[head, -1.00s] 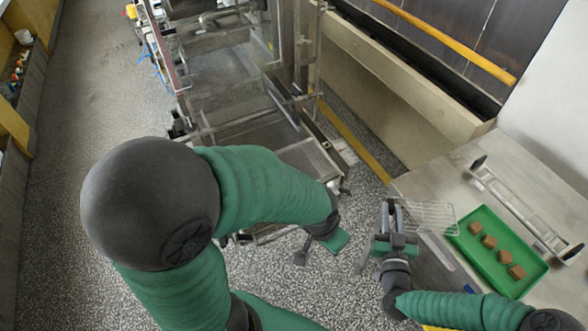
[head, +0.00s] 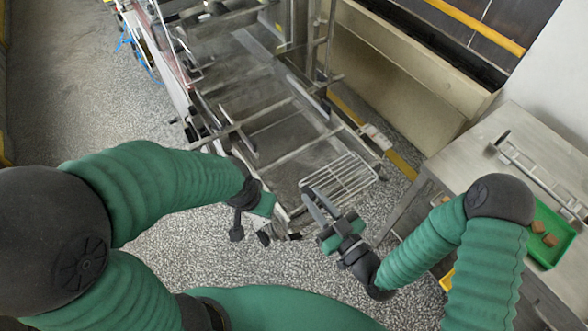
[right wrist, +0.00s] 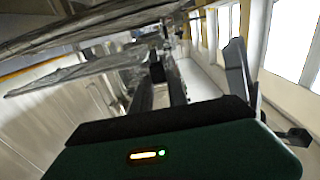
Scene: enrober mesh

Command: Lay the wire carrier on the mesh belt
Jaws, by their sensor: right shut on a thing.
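The wire carrier (head: 340,178) is a pale wire grid. In the head view my right gripper (head: 318,208) is shut on its near left edge and holds it out over the near right end of the mesh belt machine. The mesh belt (head: 283,172) is a grey strip running up and away between metal rails. Whether the carrier touches the belt or rails cannot be told. My left gripper (head: 250,230) hangs at the belt's near left corner, apart from the carrier; its jaw state is unclear. The right wrist view shows dark fingers and blurred grey streaks, with no clear carrier.
At right, a steel table (head: 485,150) bears a green tray (head: 561,262) with brown blocks and a metal rack (head: 540,185). My right forearm partly covers the table. Metal rails (head: 240,125) cross the machine. Speckled floor shows at left.

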